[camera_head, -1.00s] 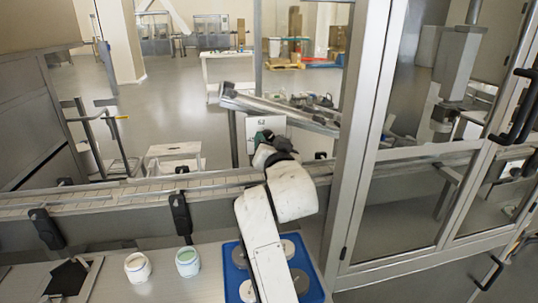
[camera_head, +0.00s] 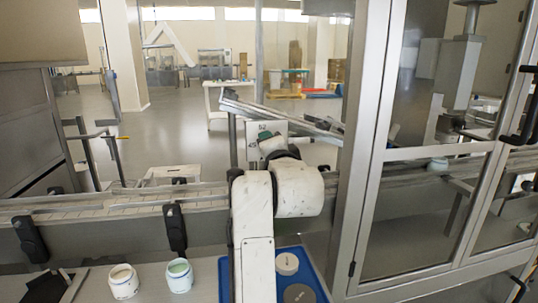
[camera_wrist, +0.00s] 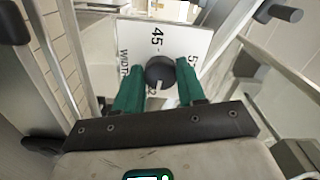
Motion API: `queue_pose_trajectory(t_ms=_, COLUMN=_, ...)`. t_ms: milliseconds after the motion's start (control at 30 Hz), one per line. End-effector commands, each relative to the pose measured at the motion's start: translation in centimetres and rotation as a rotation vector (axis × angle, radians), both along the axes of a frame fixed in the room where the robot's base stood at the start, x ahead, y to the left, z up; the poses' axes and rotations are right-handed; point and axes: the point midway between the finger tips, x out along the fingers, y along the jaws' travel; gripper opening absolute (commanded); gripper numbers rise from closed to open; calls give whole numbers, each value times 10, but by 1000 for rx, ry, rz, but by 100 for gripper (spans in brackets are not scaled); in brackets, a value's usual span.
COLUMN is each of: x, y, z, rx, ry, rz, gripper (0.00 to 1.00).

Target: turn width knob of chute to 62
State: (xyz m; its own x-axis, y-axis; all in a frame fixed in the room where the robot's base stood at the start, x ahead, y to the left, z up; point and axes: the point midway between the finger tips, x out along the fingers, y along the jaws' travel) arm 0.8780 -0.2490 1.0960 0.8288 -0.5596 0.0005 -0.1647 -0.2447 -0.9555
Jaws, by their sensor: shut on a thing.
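The width knob (camera_wrist: 160,73) is a round black knob on a white panel (camera_wrist: 125,30) in the wrist view. The panel reads "WIDTH" and "45", and other figures are partly hidden. A pale pointer mark shows on the knob's near side, pointing toward the bottom of the picture. My gripper (camera_wrist: 160,88) has green fingers on either side of the knob and is shut on it. In the head view, the panel (camera_head: 281,128) stands below the metal chute (camera_head: 285,113), behind the conveyor. My arm hides the knob there.
A conveyor (camera_head: 100,205) runs across in front of the panel. A framed glass enclosure (camera_head: 420,215) stands close on the right. On the near table are two jars (camera_head: 123,282) and a blue tray (camera_head: 226,290) with round discs (camera_head: 287,264).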

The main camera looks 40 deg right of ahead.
Motion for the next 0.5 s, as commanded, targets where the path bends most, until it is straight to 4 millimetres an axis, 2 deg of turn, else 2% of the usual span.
queue_pose_trajectory(t_ms=500, x=0, y=0, z=-1, rx=111, ry=-70, rz=-1, gripper=9)
